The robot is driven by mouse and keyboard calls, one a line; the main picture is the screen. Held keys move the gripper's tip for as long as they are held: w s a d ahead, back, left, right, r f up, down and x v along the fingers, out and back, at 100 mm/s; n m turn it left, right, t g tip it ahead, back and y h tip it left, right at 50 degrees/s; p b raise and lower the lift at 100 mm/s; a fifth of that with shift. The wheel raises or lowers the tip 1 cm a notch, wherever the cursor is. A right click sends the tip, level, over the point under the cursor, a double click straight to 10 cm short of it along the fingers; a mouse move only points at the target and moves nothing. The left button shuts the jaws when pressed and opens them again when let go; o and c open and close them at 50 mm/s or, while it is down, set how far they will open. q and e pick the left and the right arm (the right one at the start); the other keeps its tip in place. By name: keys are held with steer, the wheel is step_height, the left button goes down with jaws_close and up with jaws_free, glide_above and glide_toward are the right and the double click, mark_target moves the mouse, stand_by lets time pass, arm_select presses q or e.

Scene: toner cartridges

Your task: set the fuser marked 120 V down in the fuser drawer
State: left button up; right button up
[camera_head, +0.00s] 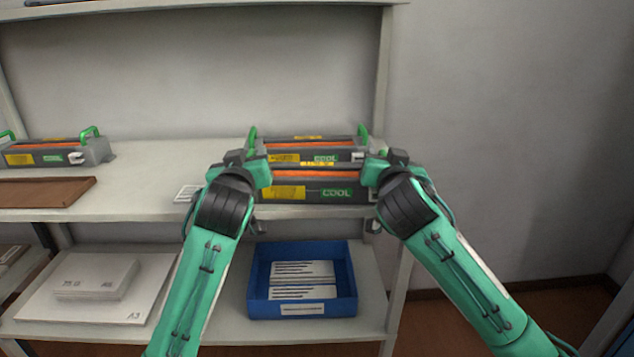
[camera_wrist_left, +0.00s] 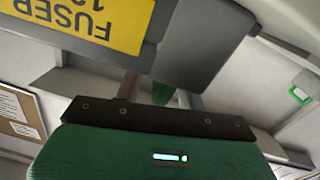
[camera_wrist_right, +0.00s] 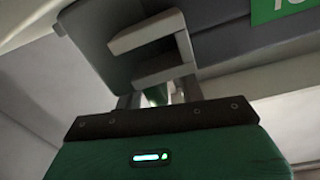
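A long grey fuser (camera_head: 307,187) with an orange strip, a yellow label and a green COOL mark is at the shelf's front, between my two grippers. In the left wrist view its label (camera_wrist_left: 88,18) shows upside down as "FUSER 12", the rest cut off. My left gripper (camera_head: 262,172) is at its left end, fingers around a green handle (camera_wrist_left: 162,92). My right gripper (camera_head: 374,171) is at its right end, fingers closed around the mostly hidden handle beside a grey bracket (camera_wrist_right: 152,48). I cannot tell whether the fuser touches the shelf. I cannot make out a fuser drawer.
A similar fuser (camera_head: 345,153) stands close behind on the shelf (camera_head: 150,172). Another fuser (camera_head: 60,155) and a brown board (camera_head: 45,191) are at left. Below are a blue bin (camera_head: 258,308) with labelled packs and a paper stack (camera_head: 95,278). The wall at right is bare.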

arm_select(q)
steer(key=shift+c, duration=0.2)
arm_select(e)
steer(key=shift+c, duration=0.2)
arm_select(q)
jaws_close()
arm_select(e)
jaws_close()
stand_by(0.5)
arm_select(q)
steer(key=shift+r, duration=0.1)
arm_select(e)
steer(key=shift+r, duration=0.15)
